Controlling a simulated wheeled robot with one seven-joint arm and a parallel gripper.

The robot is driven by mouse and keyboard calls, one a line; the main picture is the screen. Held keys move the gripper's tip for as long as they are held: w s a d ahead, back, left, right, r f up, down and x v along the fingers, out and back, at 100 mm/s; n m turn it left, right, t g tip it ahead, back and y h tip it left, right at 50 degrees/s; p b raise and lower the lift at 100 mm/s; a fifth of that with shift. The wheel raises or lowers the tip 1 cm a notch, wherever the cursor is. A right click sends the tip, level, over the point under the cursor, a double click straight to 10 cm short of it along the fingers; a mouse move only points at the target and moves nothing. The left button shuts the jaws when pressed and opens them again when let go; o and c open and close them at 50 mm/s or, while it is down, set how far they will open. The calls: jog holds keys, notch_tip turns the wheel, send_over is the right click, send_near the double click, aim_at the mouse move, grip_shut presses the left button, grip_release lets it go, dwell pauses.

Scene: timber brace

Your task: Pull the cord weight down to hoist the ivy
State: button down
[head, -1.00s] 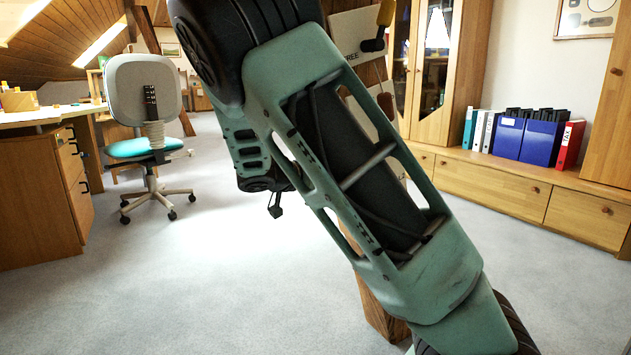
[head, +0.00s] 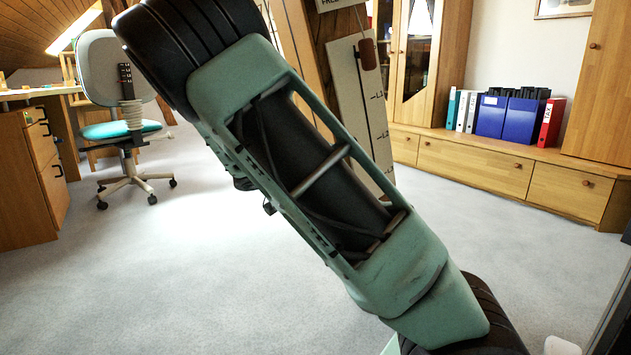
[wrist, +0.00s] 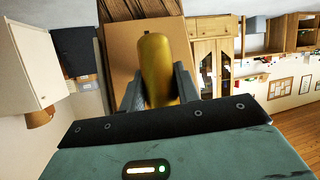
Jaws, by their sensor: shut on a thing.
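In the wrist view, a yellow brass-coloured cylinder (wrist: 156,48), which looks like the cord weight, sits between the two grey fingers of my gripper (wrist: 158,76). The fingers are shut on it, one on each side. In the head view my arm crosses the middle and my gripper and the yellow cylinder are hidden. A pale board with level marks (head: 350,95) leans in the picture behind my arm, with a small red-brown block (head: 368,54) at its top. No cord and no ivy can be made out.
A wooden post (head: 297,38) stands behind my arm. An office chair (head: 125,130) and desk (head: 32,180) are at left. A low cabinet (head: 475,165) with binders (head: 510,115) runs along the right. The grey carpet is clear at left and front.

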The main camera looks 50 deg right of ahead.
jog(key=c, duration=1)
grip_release()
jog(key=shift+a+f, duration=0.1)
jog(key=shift+f, duration=0.3)
jog(key=shift+c, duration=0.2)
jog(key=shift+r, duration=0.1)
jog(key=s+p+v, duration=0.1)
jog(key=p+v, duration=0.8)
jog(key=v, duration=0.8)
jog(key=shift+w, duration=0.5)
jog(key=shift+a+r, duration=0.1)
jog(key=shift+r, duration=0.05)
